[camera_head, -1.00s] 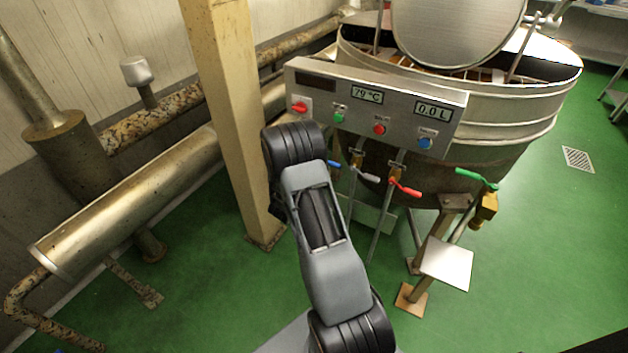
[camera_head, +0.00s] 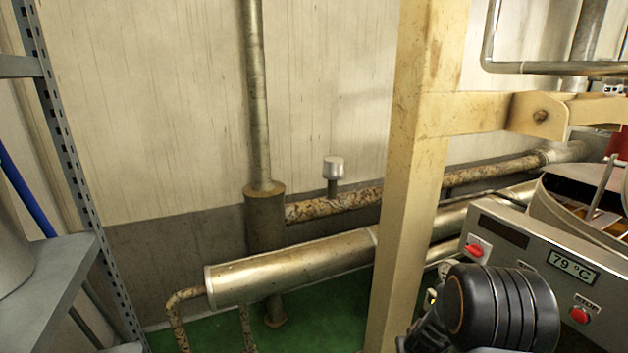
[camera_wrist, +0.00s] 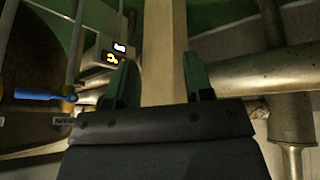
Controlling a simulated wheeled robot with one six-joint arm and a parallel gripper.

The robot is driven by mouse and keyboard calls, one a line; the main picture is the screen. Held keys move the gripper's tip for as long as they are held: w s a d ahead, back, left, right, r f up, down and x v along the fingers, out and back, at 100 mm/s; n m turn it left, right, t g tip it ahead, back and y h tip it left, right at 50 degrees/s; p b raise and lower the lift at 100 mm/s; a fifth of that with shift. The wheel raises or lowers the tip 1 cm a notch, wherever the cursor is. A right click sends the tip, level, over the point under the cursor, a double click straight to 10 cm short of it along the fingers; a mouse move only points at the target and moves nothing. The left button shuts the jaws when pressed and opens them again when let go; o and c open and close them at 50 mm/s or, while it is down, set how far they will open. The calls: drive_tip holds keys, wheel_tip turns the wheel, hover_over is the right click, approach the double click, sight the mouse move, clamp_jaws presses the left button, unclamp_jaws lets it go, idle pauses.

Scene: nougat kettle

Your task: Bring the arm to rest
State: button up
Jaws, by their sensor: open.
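My gripper (camera_wrist: 162,84) shows in the wrist view with its two dark green fingers spread apart and nothing between them. A beige post (camera_wrist: 165,50) stands behind the gap between the fingers. In the head view, a black ribbed joint of my arm shows at the lower right, in front of the control panel (camera_head: 530,250). The fingers cannot be made out in that view. The panel has a red knob, a red button and a 79 °C display. The kettle (camera_head: 590,205) is partly cut off at the right edge.
The beige post (camera_head: 408,190) stands left of the panel. A metal cylinder (camera_head: 290,268) and rusty pipes run along the wall. Grey shelving (camera_head: 50,275) stands at the far left. In the wrist view, a blue handle (camera_wrist: 42,95) is at the left and pipes (camera_wrist: 270,70) at the right.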

drive_tip(key=s+a+r+p, duration=0.3)
drive_tip(key=s+r, duration=0.3)
drive_tip(key=r, duration=0.4)
drive_tip(key=s+a+r+g+y+p, duration=0.1)
drive_tip(key=s+a+r+p, duration=0.2)
drive_tip(key=s+r, duration=0.3)
drive_tip(key=s+a+r+n+p, duration=0.1)
drive_tip(key=s+a+r, duration=0.3)
drive_tip(key=r, duration=1.2)
drive_tip(key=shift+s+a+g+p, duration=0.25)
drive_tip(key=shift+s+g+p, duration=0.05)
drive_tip(key=shift+s+p, duration=0.6)
